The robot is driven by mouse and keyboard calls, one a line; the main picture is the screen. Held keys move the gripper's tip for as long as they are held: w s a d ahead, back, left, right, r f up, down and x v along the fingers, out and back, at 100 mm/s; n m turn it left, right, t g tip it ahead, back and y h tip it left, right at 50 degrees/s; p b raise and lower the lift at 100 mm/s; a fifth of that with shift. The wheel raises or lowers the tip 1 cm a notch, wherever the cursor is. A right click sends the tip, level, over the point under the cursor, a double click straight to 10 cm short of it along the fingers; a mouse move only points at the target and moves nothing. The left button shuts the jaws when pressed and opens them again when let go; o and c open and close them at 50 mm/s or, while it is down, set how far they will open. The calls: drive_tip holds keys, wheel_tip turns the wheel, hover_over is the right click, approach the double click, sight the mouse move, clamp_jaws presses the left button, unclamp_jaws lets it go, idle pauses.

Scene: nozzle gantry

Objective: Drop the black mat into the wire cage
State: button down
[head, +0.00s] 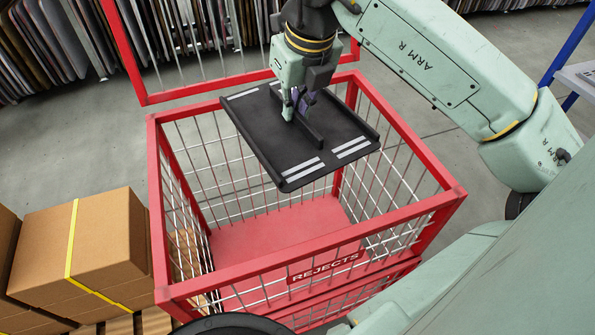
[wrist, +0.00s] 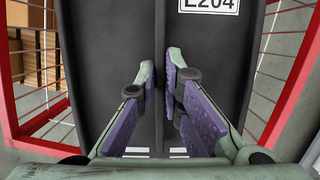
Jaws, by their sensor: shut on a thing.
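The black mat (head: 282,158) is a flat dark panel with a raised rib along its middle and pale grey strips near its ends. My gripper (head: 293,112) is shut on the rib and holds the mat roughly level over the wire cage (head: 310,262). The cage has red rails, pale wire walls and a "REJECTS" label. Its visible red floor is bare. In the wrist view my gripper (wrist: 164,72) has its purple-padded fingers on both sides of the rib, and the mat (wrist: 105,45) carries a label ending in "E204".
A raised red-framed wire panel (head: 215,83) stands at the cage's back. Cardboard boxes (head: 100,235) with yellow straps stand on a pallet at left. Racks of upright panels (head: 50,45) line the back. A blue-framed shelf (head: 575,75) is at right.

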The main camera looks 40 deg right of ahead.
drive_tip(key=shift+f, duration=0.1)
drive_tip(key=c, duration=1.7)
unclamp_jaws()
drive_tip(key=shift+o, duration=0.2)
drive_tip(key=v, duration=1.2)
drive_tip(key=shift+s+f, duration=0.1)
drive_tip(key=shift+s, duration=0.05)
